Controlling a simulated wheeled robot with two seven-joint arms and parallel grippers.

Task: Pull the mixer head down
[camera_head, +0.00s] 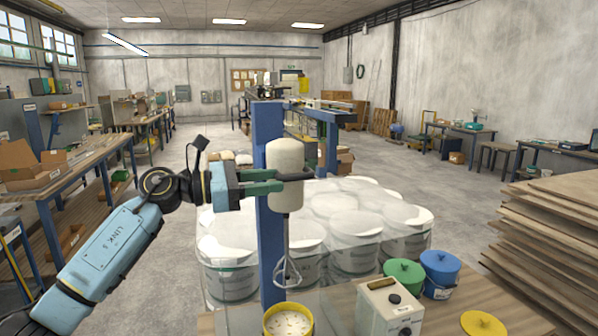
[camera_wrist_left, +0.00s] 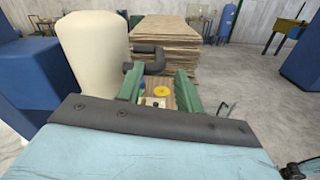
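The mixer head (camera_head: 286,158) is a cream cylinder raised on a blue column (camera_head: 269,225). A wire whisk (camera_head: 287,272) hangs below it, above a yellow bowl (camera_head: 288,320) with pale contents. In the left wrist view the mixer head (camera_wrist_left: 95,55) stands at the left, with a dark bent handle (camera_wrist_left: 153,52) reaching out from its side. My left gripper (camera_head: 296,181) is at the mixer head's side, its green fingers apart. In the wrist view the handle lies at the fingertips (camera_wrist_left: 160,80), nearer the left finger; contact cannot be told. My right gripper is not in view.
A control box (camera_head: 390,307), green pot (camera_head: 404,274), blue pot (camera_head: 440,272) and yellow lid (camera_head: 483,323) stand on the table to the right. White wrapped buckets (camera_head: 355,235) fill the floor behind. Stacked boards (camera_head: 550,225) are at far right.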

